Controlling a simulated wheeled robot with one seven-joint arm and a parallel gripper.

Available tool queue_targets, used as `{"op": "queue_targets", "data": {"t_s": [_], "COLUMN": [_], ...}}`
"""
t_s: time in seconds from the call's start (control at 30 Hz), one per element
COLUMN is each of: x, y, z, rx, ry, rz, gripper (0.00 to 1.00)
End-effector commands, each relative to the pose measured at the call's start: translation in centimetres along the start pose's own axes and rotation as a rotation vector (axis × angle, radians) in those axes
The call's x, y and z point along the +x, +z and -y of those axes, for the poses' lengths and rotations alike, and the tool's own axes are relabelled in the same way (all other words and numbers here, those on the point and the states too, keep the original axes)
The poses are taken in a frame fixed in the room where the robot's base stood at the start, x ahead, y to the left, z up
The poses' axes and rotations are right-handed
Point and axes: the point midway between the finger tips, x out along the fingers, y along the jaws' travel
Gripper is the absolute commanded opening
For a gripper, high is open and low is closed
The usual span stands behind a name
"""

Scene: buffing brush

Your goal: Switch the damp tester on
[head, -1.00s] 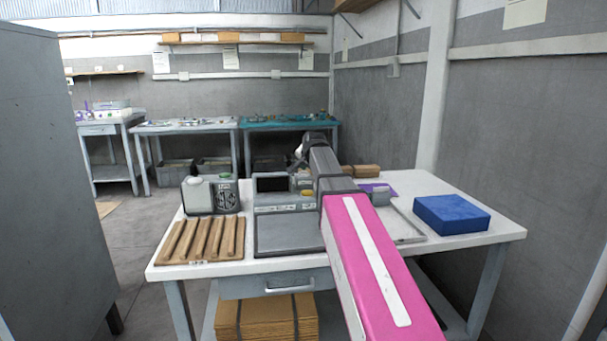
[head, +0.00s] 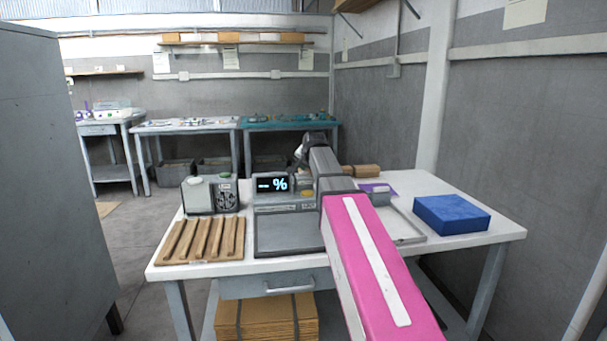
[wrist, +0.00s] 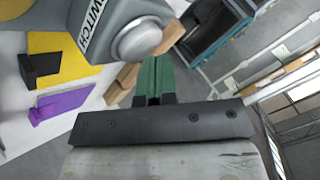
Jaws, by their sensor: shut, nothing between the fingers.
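The damp tester (head: 285,208) is a grey unit on the white-topped table, with a black display (head: 272,184) lit with a dash and a percent sign. In the wrist view a grey housing marked "SWITCH" carries a round silver button (wrist: 138,41). My gripper (wrist: 155,62) has green fingers that are shut and empty. Its tips are beside the button, to its lower right in the wrist view; I cannot tell whether they touch. In the head view my arm covers the tester's right side, and the fingertips are hidden.
A slotted wooden rack (head: 202,240) and a grey-green device (head: 210,195) stand left of the tester. A blue box (head: 452,214) is on the right. A purple piece (wrist: 62,102), a yellow piece (wrist: 70,58) and wooden blocks (wrist: 122,84) lie behind my arm.

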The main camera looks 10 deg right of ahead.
Motion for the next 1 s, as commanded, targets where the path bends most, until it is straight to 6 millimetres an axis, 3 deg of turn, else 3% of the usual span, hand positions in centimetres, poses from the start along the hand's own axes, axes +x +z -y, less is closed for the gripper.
{"op": "queue_targets", "data": {"t_s": [0.37, 1.0], "x": [-0.2, -3.8], "y": [-0.2, -2.9], "z": [0.2, 2.9], "rx": [0.0, 0.0], "ry": [-0.001, -0.001], "rz": [-0.001, -0.001], "gripper": [0.0, 0.0]}}
